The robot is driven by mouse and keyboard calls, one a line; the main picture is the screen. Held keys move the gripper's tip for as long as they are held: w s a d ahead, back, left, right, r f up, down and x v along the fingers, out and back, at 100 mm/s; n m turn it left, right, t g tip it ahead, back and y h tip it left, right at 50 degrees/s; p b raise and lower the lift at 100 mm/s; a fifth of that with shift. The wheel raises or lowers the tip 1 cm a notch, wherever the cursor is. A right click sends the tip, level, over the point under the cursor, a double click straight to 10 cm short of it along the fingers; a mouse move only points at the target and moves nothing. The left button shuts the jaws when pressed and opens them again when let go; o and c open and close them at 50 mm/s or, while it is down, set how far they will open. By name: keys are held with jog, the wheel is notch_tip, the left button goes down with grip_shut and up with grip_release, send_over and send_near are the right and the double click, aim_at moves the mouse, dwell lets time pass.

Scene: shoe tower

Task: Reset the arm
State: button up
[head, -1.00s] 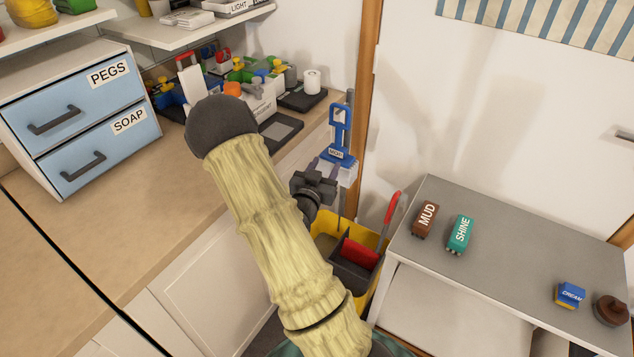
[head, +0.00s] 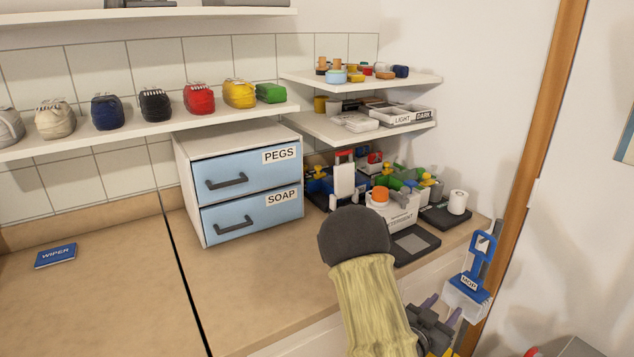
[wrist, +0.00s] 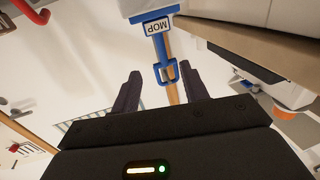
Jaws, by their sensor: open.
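My gripper (wrist: 160,92) is open in the wrist view, with its two dark fingers apart and nothing between them that I can tell is held. Beyond the fingers hangs the blue mop holder (wrist: 160,45) with its MOP label. In the head view my arm rises from the bottom right, and my gripper is mostly hidden behind it, low beside the blue mop holder (head: 478,270). I cannot tell from the head view how far apart the gripper and the holder are.
A drawer unit (head: 240,185) marked PEGS and SOAP stands on the counter (head: 110,290). Cluttered bottles and a white roll (head: 457,202) sit to its right. Shoes line a shelf (head: 150,130) above. A blue WIPER packet (head: 55,256) lies at left. The left counter is mostly clear.

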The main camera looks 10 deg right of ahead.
jog(key=w+a+f+n+g+y, duration=0.1)
jog(key=a+f+n+g+y, duration=0.15)
jog(key=a+y, duration=0.85)
jog(key=s+a+r+n+g+y, duration=0.2)
jog(key=s+a+n+g+y, duration=0.15)
jog(key=s+a+n, duration=0.5)
jog(key=s+a+r+g, duration=0.1)
jog(key=s+a+r, duration=0.1)
jog(key=s+a, duration=0.15)
notch_tip(320, 180, up, 17)
jog(key=p, duration=1.6)
jog(key=shift+s+d+p, duration=0.4)
jog(key=shift+s+d, duration=0.05)
jog(key=shift+f, duration=0.1)
dwell(2.8)
